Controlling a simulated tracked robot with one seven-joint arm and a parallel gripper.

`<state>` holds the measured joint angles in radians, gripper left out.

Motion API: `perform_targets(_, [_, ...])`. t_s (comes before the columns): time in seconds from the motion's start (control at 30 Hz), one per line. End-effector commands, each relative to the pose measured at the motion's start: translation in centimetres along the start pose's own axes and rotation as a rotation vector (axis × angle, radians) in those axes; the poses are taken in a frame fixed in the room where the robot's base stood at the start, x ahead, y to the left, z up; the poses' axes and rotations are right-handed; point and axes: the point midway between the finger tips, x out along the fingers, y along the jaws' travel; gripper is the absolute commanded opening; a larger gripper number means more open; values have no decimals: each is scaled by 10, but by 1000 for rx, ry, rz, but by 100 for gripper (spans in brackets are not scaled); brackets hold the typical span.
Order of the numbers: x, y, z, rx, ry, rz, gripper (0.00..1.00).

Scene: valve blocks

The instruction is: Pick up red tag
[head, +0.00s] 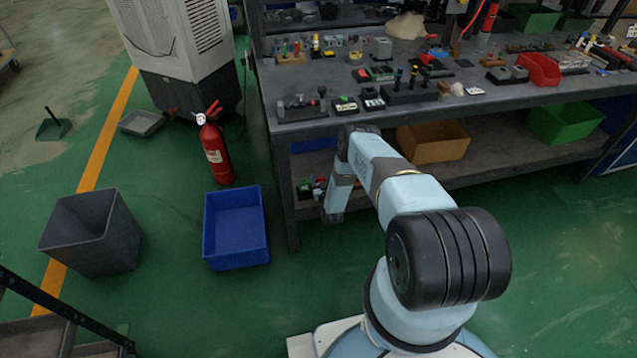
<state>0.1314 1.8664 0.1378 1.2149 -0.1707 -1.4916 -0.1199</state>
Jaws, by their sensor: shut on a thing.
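My pale blue arm reaches over to the left end of the workbench, and its forearm bends down in front of the lower shelf (520,178). The fingers of my gripper do not show; the arm seems to hide them. I cannot pick out the red tag for sure. A small red thing (320,183) shows at the left end of the lower shelf, right beside my forearm, with a small green thing (304,187) to its left. They are too small to tell what they are or whether my gripper touches them.
The workbench top (300,128) carries several valve blocks and small parts, plus a red bin (540,70). Orange (433,142) and green (566,122) bins stand on the lower shelf. A blue crate (236,228), grey bin (92,232) and fire extinguisher (216,152) stand left.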

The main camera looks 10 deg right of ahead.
Motion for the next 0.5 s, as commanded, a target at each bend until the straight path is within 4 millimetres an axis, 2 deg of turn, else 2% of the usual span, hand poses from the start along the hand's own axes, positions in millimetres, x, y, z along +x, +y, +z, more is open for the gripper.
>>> perform_targets(0.5, [1,0,-74,-1,2,-1,30])
